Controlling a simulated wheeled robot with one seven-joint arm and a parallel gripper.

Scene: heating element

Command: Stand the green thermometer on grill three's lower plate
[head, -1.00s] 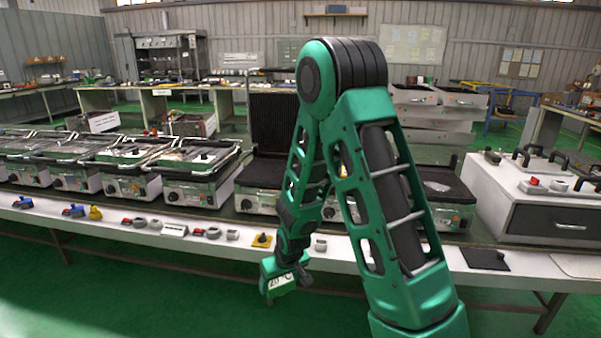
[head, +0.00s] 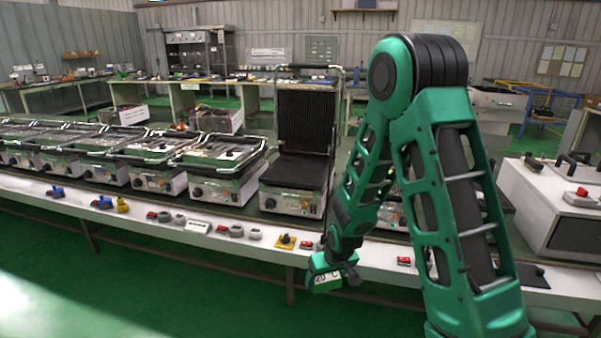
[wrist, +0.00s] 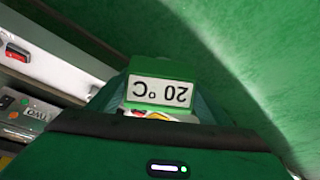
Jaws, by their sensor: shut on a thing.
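The green thermometer (head: 327,281), a small green block with a white display, hangs in my gripper (head: 335,264) in front of the bench's front edge. My gripper is shut on it. In the wrist view the thermometer (wrist: 160,92) shows "20 °C" upside down, with green floor behind it. A grill stands open on the bench, behind and left of my gripper. Its ribbed dark upper plate (head: 303,122) is raised and its flat dark lower plate (head: 297,172) is bare. I cannot read which grill is number three.
Several closed grills (head: 222,160) stand in a row to the left. Small switches, knobs and a yellow piece (head: 285,241) line the bench's front edge (head: 150,227). My arm hides part of the bench right of the open grill. A white cabinet (head: 560,200) stands at the right.

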